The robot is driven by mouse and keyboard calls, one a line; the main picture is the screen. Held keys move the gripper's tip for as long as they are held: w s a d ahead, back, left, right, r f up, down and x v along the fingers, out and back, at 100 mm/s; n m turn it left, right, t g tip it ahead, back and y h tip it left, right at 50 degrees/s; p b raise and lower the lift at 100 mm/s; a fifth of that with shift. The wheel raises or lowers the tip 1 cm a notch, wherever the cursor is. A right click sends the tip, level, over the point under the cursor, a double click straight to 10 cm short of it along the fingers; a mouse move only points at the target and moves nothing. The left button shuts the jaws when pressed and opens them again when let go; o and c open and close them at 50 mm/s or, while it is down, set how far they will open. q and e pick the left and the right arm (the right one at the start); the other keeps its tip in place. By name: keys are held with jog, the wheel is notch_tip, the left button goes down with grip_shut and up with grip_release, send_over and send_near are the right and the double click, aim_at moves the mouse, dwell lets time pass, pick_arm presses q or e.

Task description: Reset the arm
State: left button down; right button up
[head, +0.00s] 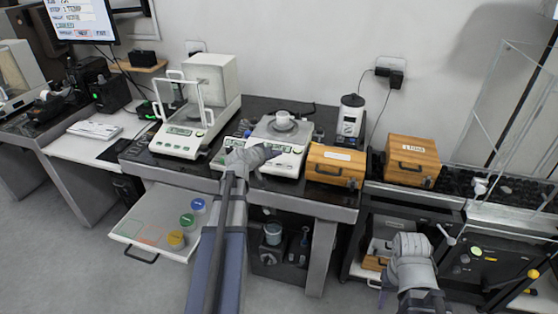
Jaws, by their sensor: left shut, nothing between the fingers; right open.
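My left arm reaches up from the bottom middle. Its gripper (272,151) is shut and empty, in front of the right-hand balance (289,159). I cannot tell whether it touches the balance. A small white cup (283,117) stands on that balance's pan. My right gripper (411,244) is at the lower right, in front of the lower shelf. It is open, and its fingertips are hard to make out from this angle.
A glass-doored balance (180,143) stands left on the dark table. Wooden boxes (336,165) (411,160) stand to the right. A drawer (150,230) is pulled out at lower left with several colour-lidded jars. A clear-walled frame (505,130) stands far right.

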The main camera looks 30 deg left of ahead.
pick_arm(q)
jog(key=shift+s+r, duration=0.15)
jog(key=shift+r, duration=0.3)
pick_arm(e)
jog(key=shift+r, duration=0.5)
pick_arm(q)
jog(key=s+d+f+m+g+h, duration=0.1)
jog(key=s+d+f+m+g, duration=0.2)
jog(key=d, duration=0.6)
jog(key=s+d+f+m+g+h, duration=0.2)
jog(key=s+d+f, duration=0.15)
jog(key=d, duration=0.45)
jog(key=s+d+f+m+g+y, duration=0.1)
jog(key=s+d+f+g, duration=0.2)
jog(key=s+d, duration=0.25)
jog(key=s+d+f+m+g+y, duration=0.2)
jog(key=s+d+g, duration=0.15)
jog(key=s, duration=0.35)
jog(key=s+d+r+m+p, duration=0.1)
jog(key=s+d+r+p, duration=0.2)
jog(key=d, duration=0.2)
jog(key=s+d+r+m+g+y+p, duration=0.1)
jog(key=s+d+r+m+p, duration=0.1)
jog(key=d, duration=0.4)
jog(key=shift+s+r+y+p, duration=0.35)
jog(key=shift+s+p, duration=0.2)
jog(key=shift+s, duration=0.3)
pick_arm(e)
notch_tip(320, 180, up, 6)
jog(key=shift+f, duration=0.1)
